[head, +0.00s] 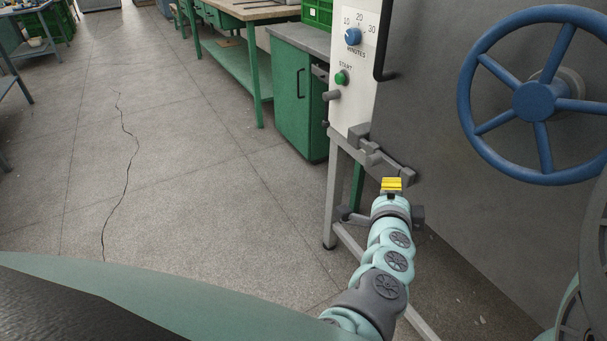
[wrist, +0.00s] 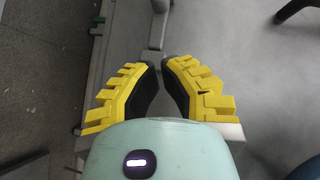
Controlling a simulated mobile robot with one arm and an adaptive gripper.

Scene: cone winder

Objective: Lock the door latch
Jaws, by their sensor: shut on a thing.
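The door latch (head: 380,157) is a grey metal bar with blocks, low at the left edge of the dark grey door (head: 440,130) in the head view. My gripper (head: 391,181), with yellow fingers, is at the lower right end of the latch bar. In the wrist view the fingers (wrist: 161,66) with black pads converge, their tips close together at a grey metal piece. They are shut on the latch; the exact contact is partly hidden by the fingers.
A blue handwheel (head: 535,101) is on the door, right of my gripper. A black handle (head: 382,45) stands above the latch. The white control panel (head: 352,75) carries a blue dial and green start button. A green cabinet (head: 297,95) stands behind; the floor at left is free.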

